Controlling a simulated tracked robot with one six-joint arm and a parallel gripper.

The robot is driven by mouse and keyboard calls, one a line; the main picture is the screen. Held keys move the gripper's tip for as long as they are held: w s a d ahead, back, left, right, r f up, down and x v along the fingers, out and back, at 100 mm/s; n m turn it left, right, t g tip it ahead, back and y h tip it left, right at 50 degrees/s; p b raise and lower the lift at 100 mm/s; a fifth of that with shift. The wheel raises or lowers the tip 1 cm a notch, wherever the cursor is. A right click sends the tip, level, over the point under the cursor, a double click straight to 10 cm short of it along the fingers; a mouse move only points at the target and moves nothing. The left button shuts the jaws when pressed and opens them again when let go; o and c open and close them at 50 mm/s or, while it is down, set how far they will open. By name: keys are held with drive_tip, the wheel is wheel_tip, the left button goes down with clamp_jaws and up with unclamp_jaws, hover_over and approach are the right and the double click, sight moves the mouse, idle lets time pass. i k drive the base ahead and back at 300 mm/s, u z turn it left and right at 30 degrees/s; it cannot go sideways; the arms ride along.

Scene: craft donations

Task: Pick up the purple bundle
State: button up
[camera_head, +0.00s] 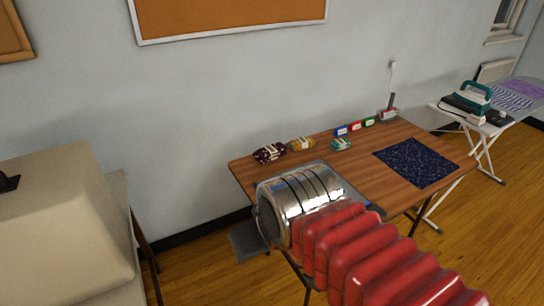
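A dark purple bundle with a pale band (269,153) lies near the back left edge of the brown wooden table (370,150). A mustard bundle (301,144) lies just to its right, and a teal bundle (341,144) lies further right. My red ribbed arm reaches in from the lower right and ends in a shiny metal housing at my gripper (298,196). In the picture it is below the purple bundle and apart from it. The fingers cannot be made out, so whether they are open or shut does not show.
Small blue, red and green items (355,126) stand along the back edge. A dark blue speckled cloth (415,162) lies on the right. A grey mat (345,187) is partly hidden by my arm. A beige covered shape (65,230) stands left; an ironing board with an iron (467,103) stands right.

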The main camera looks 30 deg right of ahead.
sight(270, 152)
drive_tip(key=k, duration=1.25)
drive_tip(key=z, duration=0.35)
drive_tip(key=i, duration=1.6)
drive_tip(key=u, duration=0.7)
drive_tip(key=i, duration=0.4)
drive_tip(key=u, duration=0.3)
